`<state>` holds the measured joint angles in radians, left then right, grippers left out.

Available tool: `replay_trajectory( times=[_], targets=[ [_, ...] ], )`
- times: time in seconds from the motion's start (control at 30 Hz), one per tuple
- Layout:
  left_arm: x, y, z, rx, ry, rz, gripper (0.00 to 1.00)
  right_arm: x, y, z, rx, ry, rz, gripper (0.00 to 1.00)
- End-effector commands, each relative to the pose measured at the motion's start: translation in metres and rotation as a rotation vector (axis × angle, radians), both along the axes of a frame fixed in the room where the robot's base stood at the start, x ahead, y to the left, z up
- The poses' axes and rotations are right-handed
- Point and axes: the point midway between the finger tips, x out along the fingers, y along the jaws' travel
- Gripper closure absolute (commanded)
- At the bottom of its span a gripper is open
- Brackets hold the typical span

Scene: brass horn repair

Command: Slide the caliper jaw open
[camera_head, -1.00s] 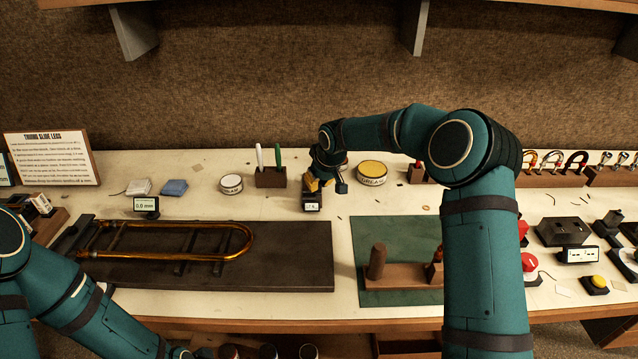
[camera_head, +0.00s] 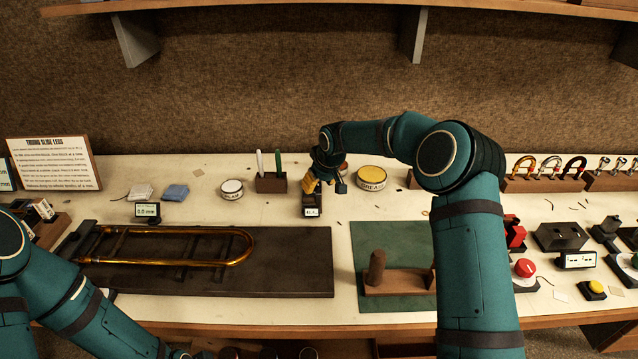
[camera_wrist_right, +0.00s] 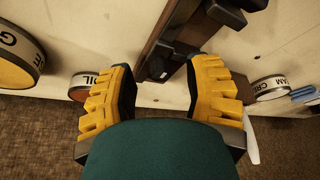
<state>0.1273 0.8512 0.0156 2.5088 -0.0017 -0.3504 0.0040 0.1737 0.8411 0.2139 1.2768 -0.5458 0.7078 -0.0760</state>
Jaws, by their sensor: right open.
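My right gripper (camera_head: 318,187) is open, pointing down over a small dark stand (camera_head: 312,208) whose white front label is partly readable. In the right wrist view, the yellow-padded fingers of my right gripper (camera_wrist_right: 163,85) are spread apart. A dark brown stand with black parts (camera_wrist_right: 168,52) shows ahead of and between the fingertips. I cannot tell whether either finger touches it. The caliper and its jaw cannot be made out clearly; the gripper hides much of the stand's top. A small display (camera_head: 147,210) reads 0.0 mm. My left arm enters at lower left; its gripper is out of view.
A pen holder (camera_head: 271,183) stands left of the right gripper, with a cream tin (camera_head: 232,189) further left. A grease tin (camera_head: 371,177) is close on the right. A brass slide (camera_head: 205,262) lies on a dark board (camera_head: 300,275) in front. The bench between is mostly clear.

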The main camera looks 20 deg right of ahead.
Motion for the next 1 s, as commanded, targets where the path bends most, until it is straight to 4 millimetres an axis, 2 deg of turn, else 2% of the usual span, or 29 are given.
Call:
replay_trajectory(
  times=[0.17, 0.4, 0.6, 0.8, 1.0],
  targets=[
    [0.000, 0.000, 0.000, 0.000, 0.000, 0.000, 0.53, -0.007, -0.003, 0.021, -0.001, -0.005, -0.001, 0.50],
    [0.000, 0.000, 0.000, 0.000, 0.000, 0.000, 0.53, -0.025, -0.009, 0.066, -0.001, -0.003, -0.001, 0.50],
    [0.000, 0.000, 0.000, 0.000, 0.000, 0.000, 0.53, -0.037, -0.012, 0.095, -0.001, -0.001, 0.001, 0.50],
    [0.000, 0.000, 0.000, 0.000, 0.000, 0.000, 0.53, -0.043, -0.013, 0.108, 0.000, 0.000, 0.000, 0.50],
    [0.000, 0.000, 0.000, 0.000, 0.000, 0.000, 0.53, -0.043, -0.014, 0.109, 0.001, 0.001, 0.000, 0.50]
  ],
)
